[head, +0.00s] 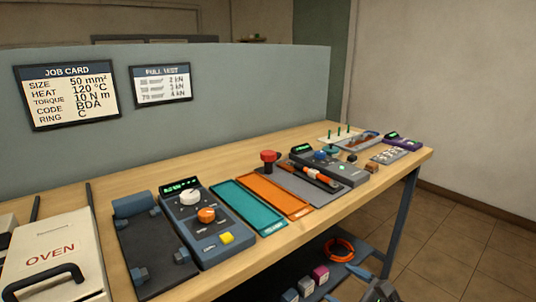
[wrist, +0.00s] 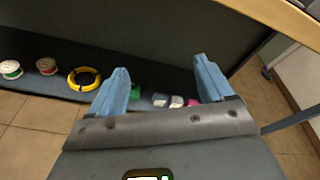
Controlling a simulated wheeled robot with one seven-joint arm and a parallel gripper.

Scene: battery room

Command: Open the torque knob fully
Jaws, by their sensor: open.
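A blue-grey control unit (head: 208,228) lies on the workbench in the head view, with a green display, a white knob (head: 190,197), an orange knob (head: 206,215) and a yellow button (head: 226,238). Farther right, another grey unit (head: 340,172) carries a display and a small blue knob (head: 320,155). The labels are too small to tell which knob is the torque knob. My gripper (wrist: 161,64) is open and empty in the wrist view, its two blue fingers wide apart. It is low by the bench's front, away from every knob.
The job card (head: 66,95) reads torque 10 N m. An oven (head: 55,255), teal tray (head: 246,207), orange tray (head: 275,197) and red-topped post (head: 269,160) share the bench. A lower shelf holds coils, including a yellow one (wrist: 84,79), and small blocks. Floor is clear at right.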

